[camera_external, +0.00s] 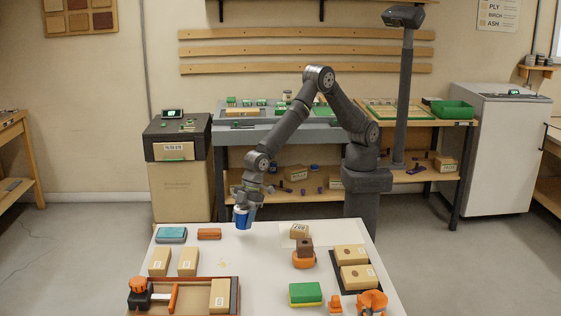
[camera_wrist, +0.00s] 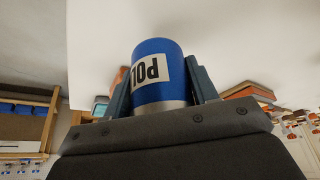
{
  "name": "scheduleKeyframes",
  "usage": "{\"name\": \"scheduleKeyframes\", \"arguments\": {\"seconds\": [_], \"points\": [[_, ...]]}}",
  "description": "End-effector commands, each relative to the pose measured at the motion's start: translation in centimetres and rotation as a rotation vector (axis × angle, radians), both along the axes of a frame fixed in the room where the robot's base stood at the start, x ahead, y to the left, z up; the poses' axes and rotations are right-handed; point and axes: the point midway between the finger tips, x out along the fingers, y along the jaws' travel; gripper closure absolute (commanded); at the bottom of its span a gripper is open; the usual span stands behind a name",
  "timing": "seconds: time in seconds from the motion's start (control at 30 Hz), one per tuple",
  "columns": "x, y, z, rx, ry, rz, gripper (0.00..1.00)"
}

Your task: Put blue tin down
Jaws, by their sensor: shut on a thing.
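The blue tin (camera_external: 241,217) is held in my gripper (camera_external: 244,209) at the far left part of the white table (camera_external: 262,262). In the wrist view the blue tin (camera_wrist: 158,70) has a white label with dark letters and sits between the two fingers of my gripper (camera_wrist: 160,85). The fingers touch its sides. In the external view the tin looks roughly upright, near the table's back edge. I cannot tell whether its base touches the table.
A teal-topped block (camera_external: 171,235) and an orange block (camera_external: 209,233) lie left of the tin. Wooden blocks (camera_external: 188,261) and a wooden tray (camera_external: 235,296) are nearer the front left. A dark block on an orange piece (camera_external: 303,260) stands to the right. The table's middle is mostly clear.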

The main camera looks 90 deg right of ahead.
Motion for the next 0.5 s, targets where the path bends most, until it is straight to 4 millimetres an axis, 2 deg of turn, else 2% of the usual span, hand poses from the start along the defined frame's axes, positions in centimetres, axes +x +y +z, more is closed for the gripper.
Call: {"name": "scheduleKeyframes", "arguments": {"seconds": [0.3, 0.5], "points": [[0.0, 0.0, -3.8, -0.001, 0.000, 0.001, 0.76], [0.0, 0.0, -3.9, 0.000, -0.001, 0.001, 0.76]]}}
